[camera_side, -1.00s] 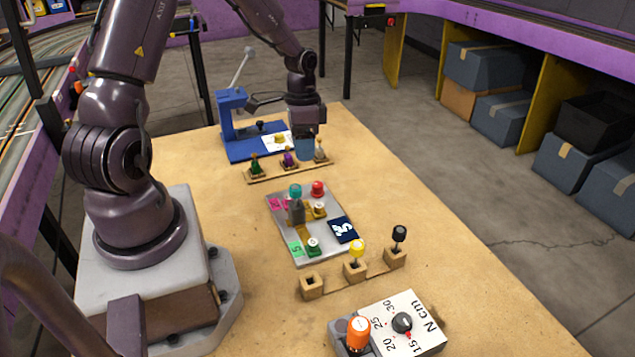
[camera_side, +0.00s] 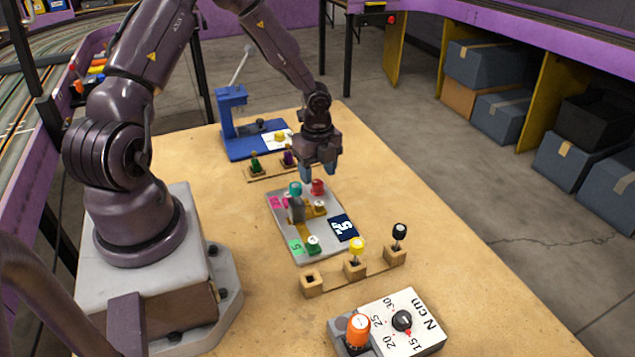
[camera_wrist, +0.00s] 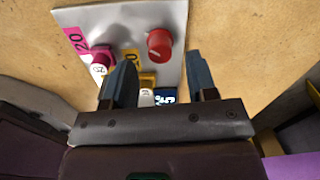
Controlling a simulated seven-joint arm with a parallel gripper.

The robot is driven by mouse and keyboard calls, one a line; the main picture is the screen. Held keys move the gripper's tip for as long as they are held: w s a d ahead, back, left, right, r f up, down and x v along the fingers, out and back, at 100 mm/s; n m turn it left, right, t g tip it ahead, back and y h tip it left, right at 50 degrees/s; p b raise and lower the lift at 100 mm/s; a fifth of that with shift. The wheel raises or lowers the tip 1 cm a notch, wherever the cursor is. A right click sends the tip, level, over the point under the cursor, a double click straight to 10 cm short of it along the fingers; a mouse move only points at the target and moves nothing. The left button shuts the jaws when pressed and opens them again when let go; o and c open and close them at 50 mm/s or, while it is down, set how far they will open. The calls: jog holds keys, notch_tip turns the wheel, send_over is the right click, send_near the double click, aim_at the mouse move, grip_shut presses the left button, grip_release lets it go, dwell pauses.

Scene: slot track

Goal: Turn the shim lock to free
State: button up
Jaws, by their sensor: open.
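A grey plate (camera_side: 277,218) lies on the bench and carries several coloured knobs and labels. A red knob (camera_side: 317,186) stands at its far end and shows clear in the wrist view (camera_wrist: 160,44). A teal-topped post (camera_side: 295,188) stands beside it. A green knob (camera_side: 313,243) is at the near end. No part is readable as the shim lock by name. A magenta knob (camera_wrist: 101,58) stands by a pink "20" label (camera_wrist: 76,41). My gripper (camera_side: 317,178) is open and empty, above the plate's far end near the red knob.
A wooden rack with a yellow-handled tool (camera_side: 357,247) and a black-handled tool (camera_side: 398,233) stands nearer. A torque dial block (camera_side: 415,335) is at the front. A blue press (camera_side: 230,110) and a rack with a green-topped piece (camera_side: 254,163) are behind. The bench's right side is clear.

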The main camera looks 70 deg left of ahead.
aim_at(317, 182)
jog(key=shift+f, duration=1.9)
jog(key=c, duration=0.9)
jog(key=n, duration=0.3)
jog(key=shift+n, duration=2.1)
